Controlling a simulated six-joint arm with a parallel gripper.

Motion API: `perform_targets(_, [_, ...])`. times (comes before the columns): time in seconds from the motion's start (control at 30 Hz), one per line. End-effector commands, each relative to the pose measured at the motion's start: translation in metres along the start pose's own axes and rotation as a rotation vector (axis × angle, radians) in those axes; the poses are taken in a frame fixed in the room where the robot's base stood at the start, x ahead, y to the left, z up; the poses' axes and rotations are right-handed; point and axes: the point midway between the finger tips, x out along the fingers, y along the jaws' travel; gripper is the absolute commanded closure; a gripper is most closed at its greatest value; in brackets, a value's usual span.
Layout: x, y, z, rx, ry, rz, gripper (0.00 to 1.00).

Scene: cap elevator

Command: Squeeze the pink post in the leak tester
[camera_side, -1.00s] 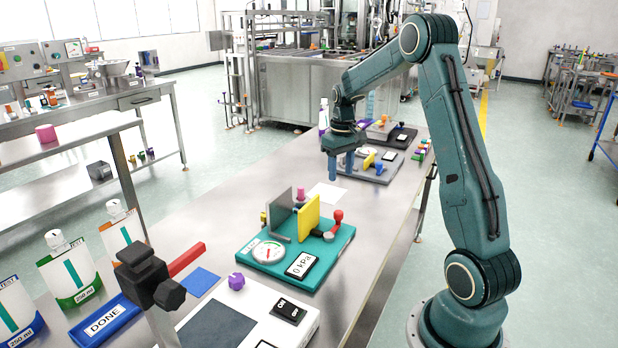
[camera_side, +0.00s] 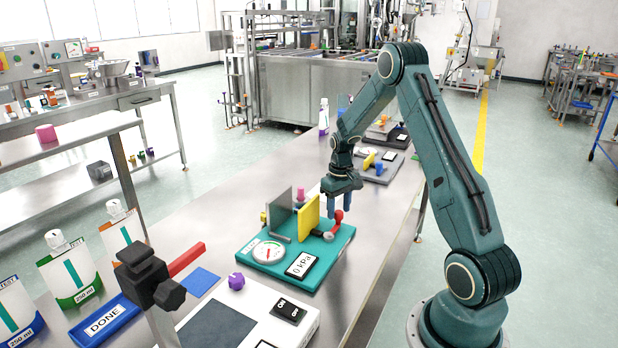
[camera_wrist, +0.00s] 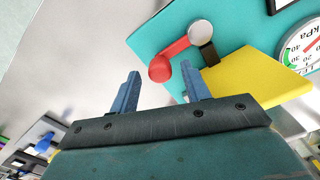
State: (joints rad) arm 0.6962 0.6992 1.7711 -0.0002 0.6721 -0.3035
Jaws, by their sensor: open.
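The leak tester is a teal base (camera_side: 325,258) with an upright grey plate (camera_side: 281,213) and an upright yellow plate (camera_side: 310,214). The top of the pink post (camera_side: 300,193) shows behind the plates; its lower part is hidden, and I cannot make it out in the wrist view. A red lever with a round knob (camera_side: 338,216) stands right of the yellow plate. My gripper (camera_side: 352,206) is open and empty near this lever. In the wrist view my gripper (camera_wrist: 160,84) has the red knob (camera_wrist: 160,68) just beyond and between its fingertips, with the yellow plate (camera_wrist: 262,78) to the right.
The tester carries a round gauge (camera_side: 268,252) and a display (camera_side: 302,265) reading 0 kPa. Another grey fixture (camera_side: 376,168) stands behind. Bare bench lies left of the tester.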

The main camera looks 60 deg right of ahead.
Motion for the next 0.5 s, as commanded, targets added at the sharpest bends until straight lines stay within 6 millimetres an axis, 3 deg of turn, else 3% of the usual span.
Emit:
perform_targets(0.43, [0.0092, 0.0000, 0.0001, 0.000, 0.001, 0.000, 0.53])
perform_targets(0.5, [0.0091, 0.0000, 0.0001, 0.000, 0.001, 0.000, 0.63])
